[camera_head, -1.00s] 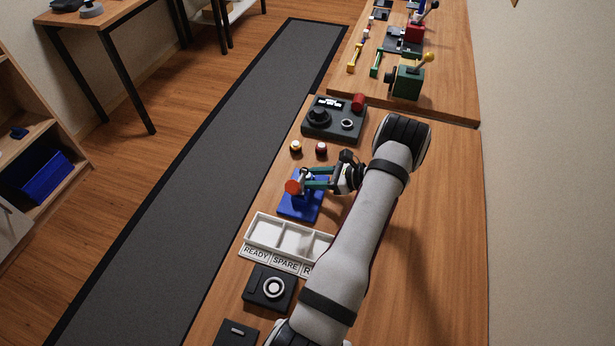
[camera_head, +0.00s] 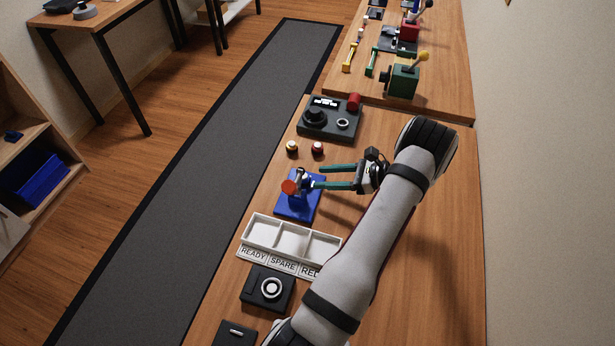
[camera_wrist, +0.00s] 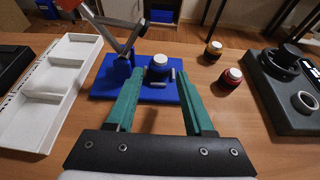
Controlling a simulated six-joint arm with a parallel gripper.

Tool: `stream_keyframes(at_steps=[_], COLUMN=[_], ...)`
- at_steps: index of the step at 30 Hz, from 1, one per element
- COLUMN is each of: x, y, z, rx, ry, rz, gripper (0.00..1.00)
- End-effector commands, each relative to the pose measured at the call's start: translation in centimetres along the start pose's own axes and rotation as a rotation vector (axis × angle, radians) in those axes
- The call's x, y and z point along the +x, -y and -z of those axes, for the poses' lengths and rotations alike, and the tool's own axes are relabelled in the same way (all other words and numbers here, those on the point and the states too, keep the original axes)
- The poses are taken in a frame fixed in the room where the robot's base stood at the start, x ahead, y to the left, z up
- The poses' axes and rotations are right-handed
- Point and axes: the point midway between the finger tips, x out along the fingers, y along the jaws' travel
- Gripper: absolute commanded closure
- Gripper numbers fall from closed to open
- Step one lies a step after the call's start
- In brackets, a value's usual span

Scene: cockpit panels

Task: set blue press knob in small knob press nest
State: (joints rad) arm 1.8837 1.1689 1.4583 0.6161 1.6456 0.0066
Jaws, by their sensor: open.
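The blue press (camera_head: 291,208) stands on the table, with a red-ended lever and a blue base that also shows in the wrist view (camera_wrist: 105,88). My gripper (camera_head: 318,176) is open and empty, to the right of the press. In the wrist view its green fingers (camera_wrist: 165,90) are spread, with the knob beyond the tips and apart from them.
A yellow-banded knob (camera_head: 292,147) and a dark red knob (camera_head: 317,148) stand behind the press. A black control panel (camera_head: 330,132) is farther back. A white divided tray (camera_head: 262,243) lies in front. The table to the right of my arm is clear.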

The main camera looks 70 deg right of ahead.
Motion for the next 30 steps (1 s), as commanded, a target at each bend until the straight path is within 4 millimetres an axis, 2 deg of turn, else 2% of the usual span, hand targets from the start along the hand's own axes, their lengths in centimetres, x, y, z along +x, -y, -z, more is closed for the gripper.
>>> stream_keyframes(at_steps=[3, 6, 9, 30], x=[-3.0, -4.5, -5.3, -5.4], y=[0.1, 0.1, 0.0, 0.0], z=[0.0, 0.0, 0.0, 0.0], rx=[0.0, -0.001, -0.001, -0.001], ry=[-0.001, 0.0, -0.001, 0.0], rz=[0.004, 0.001, 0.0, -0.001], gripper=[0.47, 0.47, 0.47, 0.47])
